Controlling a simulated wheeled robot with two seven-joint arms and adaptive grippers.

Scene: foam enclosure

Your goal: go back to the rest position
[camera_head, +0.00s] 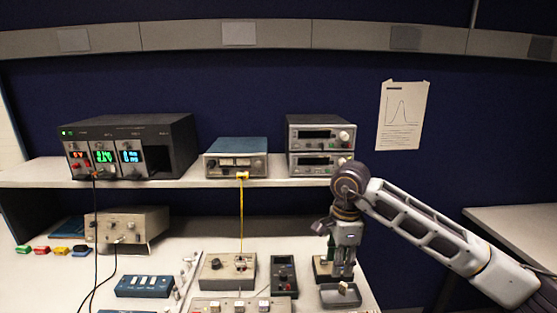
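My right gripper (343,272) points straight down at the right end of the bench. Its arm comes in from the right edge. It is just above or in front of a small grey tray (328,304), in which a small pale object (346,287) lies. The fingers are too small and dark to tell whether they are open or shut, or whether they touch the pale object. My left gripper and arm are not in view.
Behind the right gripper stands a small dark-based device (322,267). To its left are a dark handheld meter (284,276) and a beige box with knobs (228,270). Instruments stand on a shelf (268,182) above. Free space lies right of the bench, before another table (520,228).

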